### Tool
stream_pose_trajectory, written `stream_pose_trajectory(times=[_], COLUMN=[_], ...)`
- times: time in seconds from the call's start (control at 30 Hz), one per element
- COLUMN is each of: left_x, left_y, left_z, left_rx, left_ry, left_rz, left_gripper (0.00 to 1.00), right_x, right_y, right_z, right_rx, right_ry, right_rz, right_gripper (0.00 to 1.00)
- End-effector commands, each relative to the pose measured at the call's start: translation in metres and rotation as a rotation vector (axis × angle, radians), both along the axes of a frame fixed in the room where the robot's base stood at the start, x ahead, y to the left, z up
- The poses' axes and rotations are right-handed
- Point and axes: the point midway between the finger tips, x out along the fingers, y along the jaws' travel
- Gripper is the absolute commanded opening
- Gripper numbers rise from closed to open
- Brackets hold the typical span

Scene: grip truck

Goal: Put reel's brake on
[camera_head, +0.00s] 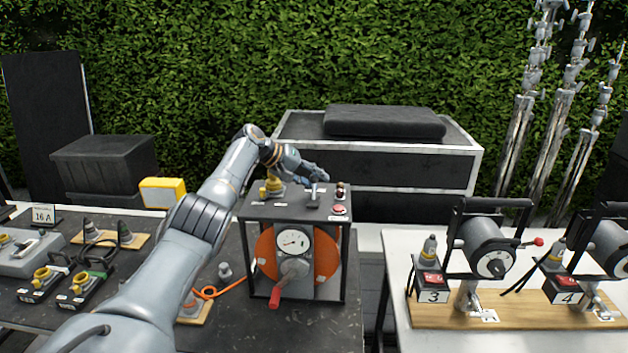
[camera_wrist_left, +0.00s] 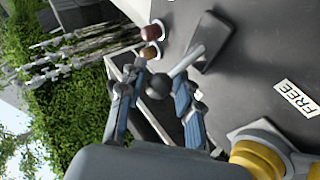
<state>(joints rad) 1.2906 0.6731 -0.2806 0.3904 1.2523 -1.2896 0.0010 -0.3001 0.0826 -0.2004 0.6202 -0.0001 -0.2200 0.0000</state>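The reel (camera_head: 324,256) is an orange cable drum in a black frame, with a gauge and a red-handled crank (camera_head: 275,297) in front. Its dark top panel (camera_head: 258,207) carries a small lever on a black base (camera_head: 312,204). In the left wrist view the lever (camera_wrist_left: 186,62) is a grey rod with a round black knob (camera_wrist_left: 158,87), tilted away from the FREE label (camera_wrist_left: 296,98). My left gripper (camera_head: 314,173) is over the panel. Its fingers (camera_wrist_left: 160,80) are apart, one on each side of the knob; contact is unclear. My right gripper is not in view.
A yellow connector (camera_head: 272,187) stands left of the lever; red and dark buttons (camera_head: 340,209) are at its right. Sockets and plugs (camera_head: 88,285) crowd the table's left. Numbered reels (camera_head: 490,250) stand on the white table at right. A large case (camera_head: 400,166) is behind.

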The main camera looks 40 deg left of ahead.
Motion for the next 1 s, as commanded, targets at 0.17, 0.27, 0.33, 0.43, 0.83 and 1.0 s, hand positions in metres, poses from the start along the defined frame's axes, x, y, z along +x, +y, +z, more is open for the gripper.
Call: stream_pose_trajectory(times=[0.17, 0.27, 0.33, 0.43, 0.83, 1.0], left_x=[0.0, 0.0, 0.0, -0.003, -0.049, -0.068], left_y=[0.001, 0.001, 0.001, 0.004, 0.033, 0.044], left_z=[0.0, 0.0, 0.001, 0.003, 0.047, 0.065], left_rx=[0.003, 0.004, 0.004, 0.004, 0.007, 0.005], left_ry=[-0.001, -0.002, -0.002, -0.003, -0.003, -0.002], left_rz=[0.0, 0.001, 0.001, 0.002, 0.001, 0.002], left_gripper=[0.46, 0.46, 0.46, 0.46, 0.46, 0.46], right_x=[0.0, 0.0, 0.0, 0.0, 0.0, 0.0], right_y=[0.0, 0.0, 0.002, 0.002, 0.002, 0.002], right_z=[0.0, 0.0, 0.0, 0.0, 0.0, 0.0], right_rx=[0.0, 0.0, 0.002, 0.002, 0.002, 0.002], right_ry=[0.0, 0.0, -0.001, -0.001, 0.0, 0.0], right_rz=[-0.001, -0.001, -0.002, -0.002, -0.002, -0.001], right_gripper=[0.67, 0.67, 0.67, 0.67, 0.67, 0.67])
